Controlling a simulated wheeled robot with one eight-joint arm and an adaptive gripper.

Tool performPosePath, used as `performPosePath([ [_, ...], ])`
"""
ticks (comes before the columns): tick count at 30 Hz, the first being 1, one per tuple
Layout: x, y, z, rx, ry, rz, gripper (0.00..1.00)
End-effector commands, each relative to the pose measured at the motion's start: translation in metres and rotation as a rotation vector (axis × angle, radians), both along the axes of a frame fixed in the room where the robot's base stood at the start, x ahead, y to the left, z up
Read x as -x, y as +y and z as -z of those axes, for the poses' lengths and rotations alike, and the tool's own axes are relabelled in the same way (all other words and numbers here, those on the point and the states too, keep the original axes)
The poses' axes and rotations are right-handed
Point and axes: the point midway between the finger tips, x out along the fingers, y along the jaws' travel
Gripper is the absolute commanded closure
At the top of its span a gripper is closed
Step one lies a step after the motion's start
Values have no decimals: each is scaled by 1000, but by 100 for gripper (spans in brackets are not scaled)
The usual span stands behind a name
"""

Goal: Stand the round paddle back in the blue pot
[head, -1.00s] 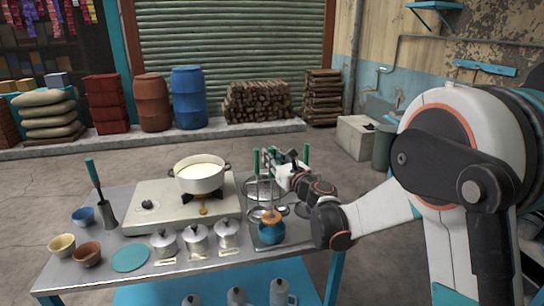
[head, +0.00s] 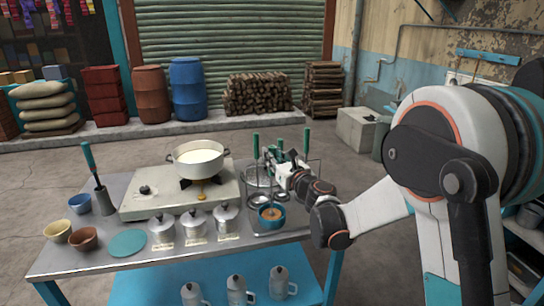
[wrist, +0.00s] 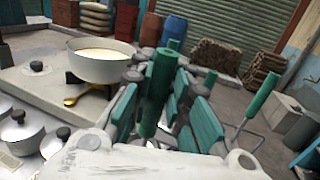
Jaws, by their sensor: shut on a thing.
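The blue pot (head: 264,225) stands on the front right part of the table. My gripper (head: 277,163) is above and slightly behind it in the head view. In the wrist view my gripper (wrist: 160,112) is shut on an upright green handle (wrist: 157,85), which appears to be the round paddle's. The paddle's orange-brown round head (head: 270,212) shows within the pot's rim in the head view. Whether it touches the bottom is hidden. Much of the shaft between gripper and head is hard to make out.
A wire rack (head: 314,175) with green-handled utensils stands close behind and beside my gripper. Lidded metal canisters (head: 227,216) stand left of the blue pot. A large milk pot (head: 198,158) sits on the stove (head: 140,204) further left. Bowls (head: 83,239) stand at the left edge.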

Motion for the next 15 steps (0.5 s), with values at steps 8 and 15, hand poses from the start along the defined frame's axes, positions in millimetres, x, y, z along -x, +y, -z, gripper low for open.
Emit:
performPosePath([
  [8, 0, 0, 0, 0, 0, 0, 61],
  [15, 0, 0, 0, 0, 0, 0, 60],
])
